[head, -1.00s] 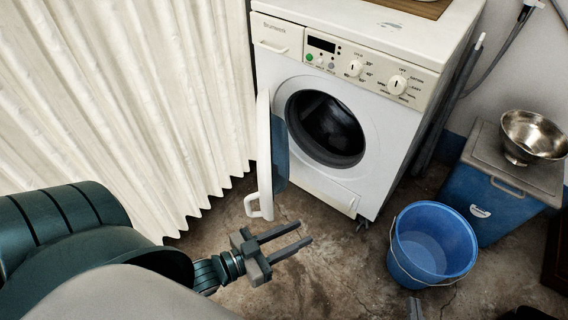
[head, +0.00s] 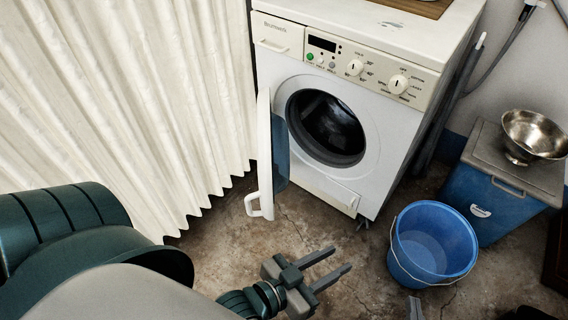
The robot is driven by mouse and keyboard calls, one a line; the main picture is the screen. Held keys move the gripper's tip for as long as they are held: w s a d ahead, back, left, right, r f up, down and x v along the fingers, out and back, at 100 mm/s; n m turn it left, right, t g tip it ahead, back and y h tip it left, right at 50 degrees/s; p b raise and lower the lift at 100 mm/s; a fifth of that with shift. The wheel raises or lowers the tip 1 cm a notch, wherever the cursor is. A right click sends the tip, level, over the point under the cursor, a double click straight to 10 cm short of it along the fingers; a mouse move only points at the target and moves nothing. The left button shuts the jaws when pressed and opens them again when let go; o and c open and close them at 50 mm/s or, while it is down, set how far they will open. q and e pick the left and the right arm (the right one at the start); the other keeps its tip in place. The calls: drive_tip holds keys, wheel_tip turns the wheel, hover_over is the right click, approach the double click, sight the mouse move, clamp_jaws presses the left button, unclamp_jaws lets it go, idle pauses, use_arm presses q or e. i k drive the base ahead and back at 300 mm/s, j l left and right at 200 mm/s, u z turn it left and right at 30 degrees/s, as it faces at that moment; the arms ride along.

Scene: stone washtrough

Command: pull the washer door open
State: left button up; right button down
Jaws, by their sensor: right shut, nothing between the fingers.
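The white washer (head: 345,180) stands at the back with its door (head: 266,155) swung wide open to the left, seen nearly edge-on. The bluish door glass faces the drum opening (head: 326,128), which is dark and uncovered. The white door handle (head: 259,206) sticks out at the door's lower edge. My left gripper (head: 341,259) is open and empty, to the right of and nearer than the handle, apart from it. My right gripper (head: 415,307) shows only its fingertips at the bottom edge; it is shut and empty, far from the door.
A blue bucket (head: 432,243) stands on the floor right of the washer. Behind it is a blue bin (head: 490,200) with a grey lid and a metal bowl (head: 532,135). A pleated cream curtain (head: 120,100) hangs at the left. Bare floor lies before the washer.

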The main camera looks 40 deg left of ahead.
sight(272, 134)
drive_tip(key=u, duration=0.4)
drive_tip(key=k+l+u, duration=0.1)
drive_tip(key=u, duration=0.35)
drive_tip(key=k+u, duration=0.1)
drive_tip(key=u, duration=0.7)
drive_tip(key=k, duration=0.05)
